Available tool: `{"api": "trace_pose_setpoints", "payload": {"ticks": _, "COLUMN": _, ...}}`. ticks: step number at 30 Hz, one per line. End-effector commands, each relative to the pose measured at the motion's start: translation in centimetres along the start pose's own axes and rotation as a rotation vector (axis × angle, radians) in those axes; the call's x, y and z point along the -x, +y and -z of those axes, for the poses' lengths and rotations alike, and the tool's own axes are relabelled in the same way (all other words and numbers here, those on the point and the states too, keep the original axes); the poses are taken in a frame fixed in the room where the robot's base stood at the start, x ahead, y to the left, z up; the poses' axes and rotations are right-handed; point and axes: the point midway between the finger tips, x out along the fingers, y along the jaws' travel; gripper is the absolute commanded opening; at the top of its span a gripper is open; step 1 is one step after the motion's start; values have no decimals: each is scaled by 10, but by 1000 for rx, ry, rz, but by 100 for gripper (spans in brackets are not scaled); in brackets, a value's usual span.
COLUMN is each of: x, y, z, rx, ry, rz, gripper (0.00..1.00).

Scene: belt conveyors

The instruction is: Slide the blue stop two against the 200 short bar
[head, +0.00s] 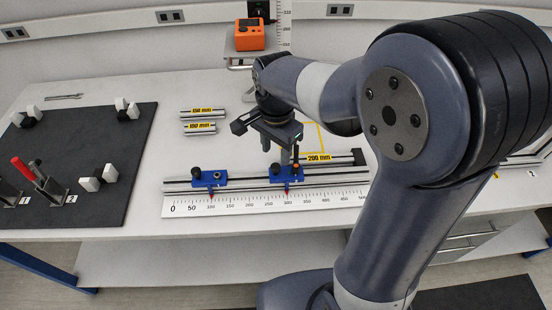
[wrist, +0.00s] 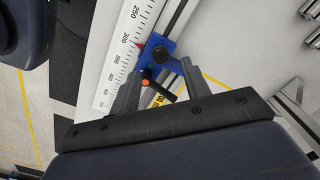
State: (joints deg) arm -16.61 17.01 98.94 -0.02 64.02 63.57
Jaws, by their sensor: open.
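Two blue stops sit on a rail behind a white ruler in the head view. The left stop (head: 210,178) points near 100; the right stop (head: 287,174), which I take as stop two, points near 300. It also shows in the wrist view (wrist: 158,52), with a red pointer and an orange-tipped lever.
The ruler (head: 265,203) runs along the table's front edge. A black mat (head: 75,150) with clamps is at far left, an orange device (head: 250,34) at the back.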

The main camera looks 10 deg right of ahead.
Motion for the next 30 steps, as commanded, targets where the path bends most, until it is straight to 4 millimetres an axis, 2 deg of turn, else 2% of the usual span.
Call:
{"api": "trace_pose_setpoints", "payload": {"ticks": 3, "x": 25, "y": -1, "z": 0, "rx": 0, "ry": 2, "rz": 5, "gripper": 45}}
{"api": "trace_pose_setpoints", "payload": {"ticks": 6, "x": 41, "y": 0, "z": 0, "rx": 0, "ry": 1, "rz": 2, "gripper": 45}}
{"api": "trace_pose_setpoints", "payload": {"ticks": 12, "x": 57, "y": 0, "z": 0, "rx": 0, "ry": 0, "rz": -1, "gripper": 45}}
{"api": "trace_pose_setpoints", "payload": {"ticks": 23, "x": 57, "y": 0, "z": 0, "rx": 0, "ry": -1, "rz": -1, "gripper": 45}}
{"api": "trace_pose_setpoints", "payload": {"ticks": 26, "x": 52, "y": 0, "z": 0, "rx": 0, "ry": -1, "rz": -2, "gripper": 45}}
{"api": "trace_pose_setpoints", "payload": {"ticks": 30, "x": 34, "y": 1, "z": 0, "rx": 0, "ry": -3, "rz": -5, "gripper": 45}}
